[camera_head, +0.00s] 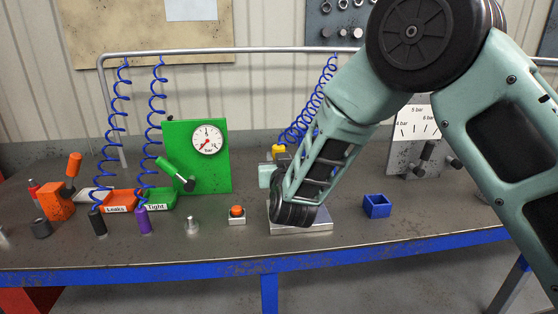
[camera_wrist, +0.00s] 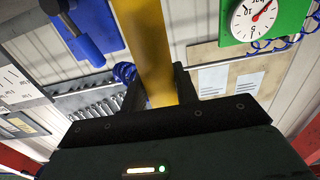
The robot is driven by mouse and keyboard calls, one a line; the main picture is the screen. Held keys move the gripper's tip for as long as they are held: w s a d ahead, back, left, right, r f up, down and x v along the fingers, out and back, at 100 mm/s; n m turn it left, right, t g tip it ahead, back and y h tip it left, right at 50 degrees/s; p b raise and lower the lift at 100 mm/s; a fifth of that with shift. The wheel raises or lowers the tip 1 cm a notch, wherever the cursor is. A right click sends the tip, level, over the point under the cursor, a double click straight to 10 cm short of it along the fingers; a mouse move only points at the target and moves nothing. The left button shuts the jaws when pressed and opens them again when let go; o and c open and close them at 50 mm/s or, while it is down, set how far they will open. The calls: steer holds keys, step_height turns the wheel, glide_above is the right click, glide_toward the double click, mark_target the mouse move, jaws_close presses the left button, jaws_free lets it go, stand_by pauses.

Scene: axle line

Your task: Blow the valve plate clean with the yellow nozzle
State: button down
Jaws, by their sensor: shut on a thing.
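My gripper (camera_head: 281,157) is shut on the yellow nozzle (camera_head: 278,148), which hangs on a coiled blue hose (camera_head: 307,108). In the wrist view the nozzle (camera_wrist: 147,45) runs up between the two dark fingers of my gripper (camera_wrist: 156,88). A flat silver-grey plate (camera_head: 313,228), which looks like the valve plate, lies on the bench below my wrist. My wrist hides part of it, and I cannot make out any dirt on it. The nozzle is above and behind the plate, apart from it.
A blue open box (camera_head: 377,205) stands right of the plate, and an orange-topped button (camera_head: 237,214) stands left. Farther left are a green gauge panel (camera_head: 215,181), orange and green trays (camera_head: 120,203) and more hanging hoses. A grey scale panel (camera_head: 412,140) stands at right.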

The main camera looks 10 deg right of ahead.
steer(key=shift+w+b, duration=0.4)
steer(key=shift+w, duration=2.35)
steer(key=shift+d, duration=0.1)
steer(key=d+b, duration=0.4)
steer(key=d, duration=0.7)
steer(key=shift+d, duration=0.4)
stand_by(1.3)
steer(key=shift+r, duration=0.15)
steer(key=shift+r+p, duration=1.25)
steer(key=shift+r, duration=1.7)
